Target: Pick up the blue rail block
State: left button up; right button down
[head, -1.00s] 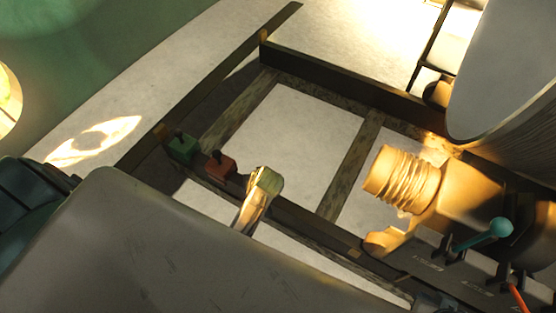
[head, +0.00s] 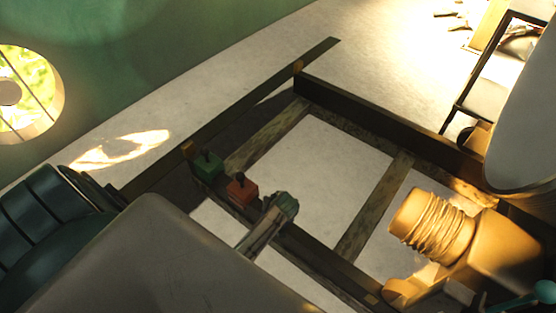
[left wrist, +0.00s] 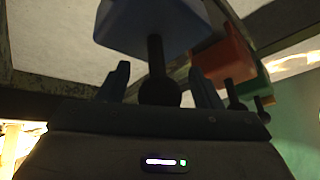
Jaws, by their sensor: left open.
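The blue rail block (left wrist: 150,22) is at the top of the left wrist view. Its dark stem and round knob (left wrist: 158,90) point towards my left gripper (left wrist: 158,70). The gripper is open, with one finger on each side of the knob; I cannot tell whether either touches it. In the head view my left gripper (head: 284,208) is at the near rail, just right of the red block (head: 241,189), and the blue block is hidden there. My right gripper is not in view.
A green block (head: 208,165) stands left of the red one on the dark rail frame (head: 375,116). Red (left wrist: 226,58) and green blocks also show in the wrist view. A yellow ribbed machine part (head: 432,225) stands at right. Pale floor shows inside the frame.

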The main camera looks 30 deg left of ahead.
pick_arm(q)
grip_shut()
dwell(1.4)
jog(key=shift+r, duration=0.1)
